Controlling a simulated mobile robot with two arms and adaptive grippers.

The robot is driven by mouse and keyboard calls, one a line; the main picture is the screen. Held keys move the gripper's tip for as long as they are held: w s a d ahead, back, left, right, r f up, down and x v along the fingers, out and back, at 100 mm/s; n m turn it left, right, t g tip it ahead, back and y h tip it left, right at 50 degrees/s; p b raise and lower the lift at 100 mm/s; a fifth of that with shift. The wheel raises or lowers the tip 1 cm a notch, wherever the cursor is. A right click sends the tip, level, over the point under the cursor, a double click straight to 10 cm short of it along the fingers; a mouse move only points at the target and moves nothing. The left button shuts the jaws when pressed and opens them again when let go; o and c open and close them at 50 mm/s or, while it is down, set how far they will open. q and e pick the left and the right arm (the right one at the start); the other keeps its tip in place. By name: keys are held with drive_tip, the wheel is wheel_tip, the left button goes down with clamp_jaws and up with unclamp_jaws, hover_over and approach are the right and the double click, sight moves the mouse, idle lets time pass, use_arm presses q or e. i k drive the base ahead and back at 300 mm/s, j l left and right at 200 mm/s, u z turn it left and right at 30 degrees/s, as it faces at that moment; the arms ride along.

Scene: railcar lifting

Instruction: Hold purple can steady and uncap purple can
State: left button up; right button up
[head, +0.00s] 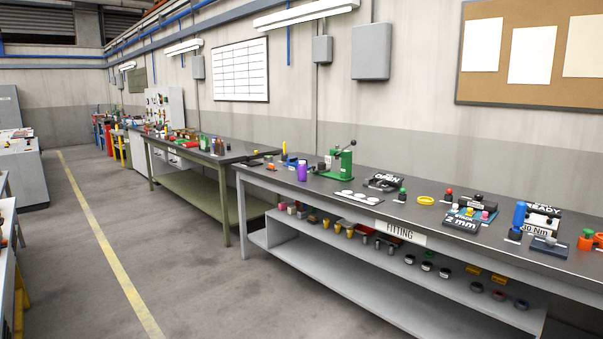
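The purple can (302,171) stands upright on the dark top of the fitting bench, near its far left end. It is small in this view, and I cannot make out its cap clearly. It is just left of a green hand press. Neither of my grippers shows in the head view.
The fitting bench (262,178) holds a green press (341,165), a yellow ring (425,200), a blue cylinder (519,216) and several signs. Its lower shelf carries several small parts. A green-legged bench (190,194) stands beyond. The floor (150,250) in front is clear.

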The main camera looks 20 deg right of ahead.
sight(302, 168)
drive_tip(key=i+l+z, duration=0.15)
drive_tip(key=i+z, duration=0.2)
drive_tip(key=i, duration=0.5)
